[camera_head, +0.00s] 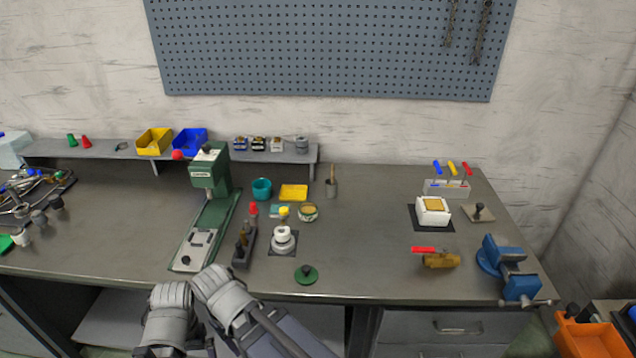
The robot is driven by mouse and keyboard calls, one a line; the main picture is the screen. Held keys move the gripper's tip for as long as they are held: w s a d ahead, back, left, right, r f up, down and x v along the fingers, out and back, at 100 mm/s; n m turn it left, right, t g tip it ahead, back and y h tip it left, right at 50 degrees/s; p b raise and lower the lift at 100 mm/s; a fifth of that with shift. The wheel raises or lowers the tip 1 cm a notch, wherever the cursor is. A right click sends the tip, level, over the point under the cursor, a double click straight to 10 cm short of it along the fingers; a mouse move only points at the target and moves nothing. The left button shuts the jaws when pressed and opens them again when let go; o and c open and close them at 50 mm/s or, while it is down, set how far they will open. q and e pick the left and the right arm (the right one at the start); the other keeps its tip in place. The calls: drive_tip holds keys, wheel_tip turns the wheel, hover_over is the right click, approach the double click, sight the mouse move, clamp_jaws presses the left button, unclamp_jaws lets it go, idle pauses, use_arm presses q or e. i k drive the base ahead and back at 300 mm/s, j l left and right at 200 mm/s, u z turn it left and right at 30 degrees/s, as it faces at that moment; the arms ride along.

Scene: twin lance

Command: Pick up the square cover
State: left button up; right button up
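The square cover (479,214) is a flat, greyish-tan square plate with a dark upright knob in its middle. It lies on the bench at the right, beside a white square box (433,213) with a yellowish top. The box stands on a dark square mat (416,224), apart from the cover. White and grey parts of my own arms show at the bottom, left of centre, in front of the bench edge. I see no fingertips of either gripper. Nothing of mine touches the cover.
A clear rack with coloured-handled tools (446,188) stands just behind the cover. A blue vise (509,265) and a brass valve with a red handle (438,259) are in front. A green press (208,205) stands left. The bench (365,235) is clear between centre and box.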

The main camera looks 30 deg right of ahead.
sight(478, 212)
drive_tip(key=z, duration=2.05)
drive_tip(key=j+z, duration=0.15)
drive_tip(key=z, duration=0.2)
drive_tip(key=k+j+z, duration=0.1)
drive_tip(key=z, duration=0.25)
drive_tip(key=j+z, duration=0.1)
drive_tip(key=z, duration=0.25)
drive_tip(key=k+l, duration=0.05)
